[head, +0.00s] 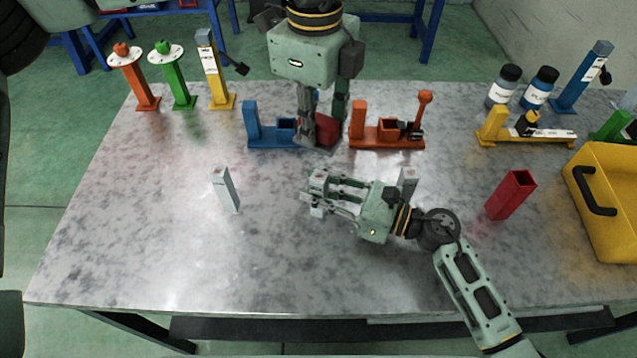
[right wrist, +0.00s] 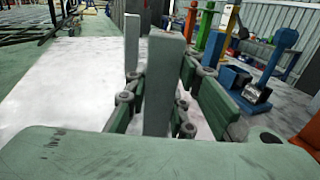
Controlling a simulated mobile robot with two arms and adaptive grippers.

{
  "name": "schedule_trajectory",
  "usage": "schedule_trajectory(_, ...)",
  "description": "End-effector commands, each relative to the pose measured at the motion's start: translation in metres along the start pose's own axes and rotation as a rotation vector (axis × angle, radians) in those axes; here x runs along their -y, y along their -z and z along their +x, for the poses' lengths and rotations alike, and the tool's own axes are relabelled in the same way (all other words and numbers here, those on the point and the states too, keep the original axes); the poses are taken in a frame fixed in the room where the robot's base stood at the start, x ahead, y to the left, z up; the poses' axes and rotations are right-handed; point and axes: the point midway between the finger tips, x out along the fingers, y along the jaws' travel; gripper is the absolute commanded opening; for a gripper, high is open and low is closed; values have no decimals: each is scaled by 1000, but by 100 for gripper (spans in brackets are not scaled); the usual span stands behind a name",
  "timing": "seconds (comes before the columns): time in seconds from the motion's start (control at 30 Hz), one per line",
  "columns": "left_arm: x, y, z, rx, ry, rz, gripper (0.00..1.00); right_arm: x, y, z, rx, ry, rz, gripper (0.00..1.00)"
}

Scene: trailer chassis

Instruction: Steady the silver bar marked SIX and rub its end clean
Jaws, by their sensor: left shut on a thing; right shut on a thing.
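Three silver bars stand on the grey table: one at the left (head: 226,190), one between my right fingers (head: 318,176), and one partly hidden behind my right gripper's body (head: 407,180). Their markings are too small to read, so I cannot tell which is SIX. My right gripper (head: 318,195) is shut around the middle bar, which stands upright; the right wrist view also shows this bar (right wrist: 163,85) between the fingers, with another bar (right wrist: 132,42) beyond. My left gripper (head: 322,138) points down at the back, shut on a red block-like thing (head: 327,128), partly hidden by the fingers.
A blue fixture (head: 252,124) and an orange fixture (head: 388,143) flank my left gripper. A red open box-like tube (head: 510,195) and a yellow crate (head: 606,222) are at the right. Coloured posts, bottles (head: 504,86) and a yellow stand (head: 490,126) line the back. The front left is clear.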

Motion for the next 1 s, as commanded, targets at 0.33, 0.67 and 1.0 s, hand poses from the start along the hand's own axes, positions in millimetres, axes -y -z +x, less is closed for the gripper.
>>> schedule_trajectory(0.33, -3, -16, 9, -4, -2, 0, 0, 0, 0, 0, -1, -1, 1, 0)
schedule_trajectory(0.67, -3, -18, 26, 0, -2, 0, 0, 0, 1, 0, -1, -1, 1, 0)
schedule_trajectory(1.0, -3, -18, 57, -1, -2, 1, 0, 0, 0, 0, -1, 0, 0, 0)
